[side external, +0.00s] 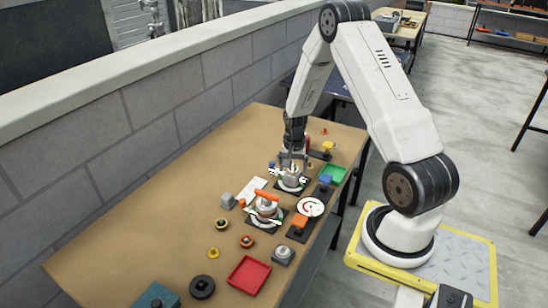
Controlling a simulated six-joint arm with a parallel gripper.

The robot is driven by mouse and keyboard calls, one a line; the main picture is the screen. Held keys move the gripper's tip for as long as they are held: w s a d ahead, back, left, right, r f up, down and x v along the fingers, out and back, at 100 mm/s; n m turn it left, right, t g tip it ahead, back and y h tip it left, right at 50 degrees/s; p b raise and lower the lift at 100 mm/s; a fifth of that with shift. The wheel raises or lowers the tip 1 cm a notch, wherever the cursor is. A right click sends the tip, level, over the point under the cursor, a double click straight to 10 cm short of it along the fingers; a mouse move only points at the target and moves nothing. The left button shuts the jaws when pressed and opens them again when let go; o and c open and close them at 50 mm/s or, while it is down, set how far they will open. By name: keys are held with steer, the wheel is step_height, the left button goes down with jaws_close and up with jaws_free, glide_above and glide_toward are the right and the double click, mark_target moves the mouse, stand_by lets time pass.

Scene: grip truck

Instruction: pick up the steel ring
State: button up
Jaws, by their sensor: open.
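My gripper (292,162) points down, open, over the far part of the brown table (130,240). Right below it is a small silvery round piece (290,181) on a dark square plate. This may be the steel ring, but it is too small and too covered by the jaws to be sure. I cannot tell whether the jaws touch it. A second silvery round piece (265,209), with an orange bar across its top, sits on another dark plate nearer the camera.
Close by are a white dial (310,207), an orange block (300,222), a grey block (228,200) and a green tray (341,173). Nearer are a red tray (249,275), a black disc (202,286) and a teal box (156,298). A block wall (150,110) runs along the left; the table's left side is clear.

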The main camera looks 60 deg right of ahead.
jaws_close()
stand_by(0.3)
steer(key=shift+r, duration=0.1)
steer(key=shift+r, duration=0.75)
steer(key=s+a+r, duration=0.7)
steer(key=s+r, duration=0.4)
steer(key=s, duration=0.1)
steer(key=shift+r, duration=0.15)
stand_by(0.4)
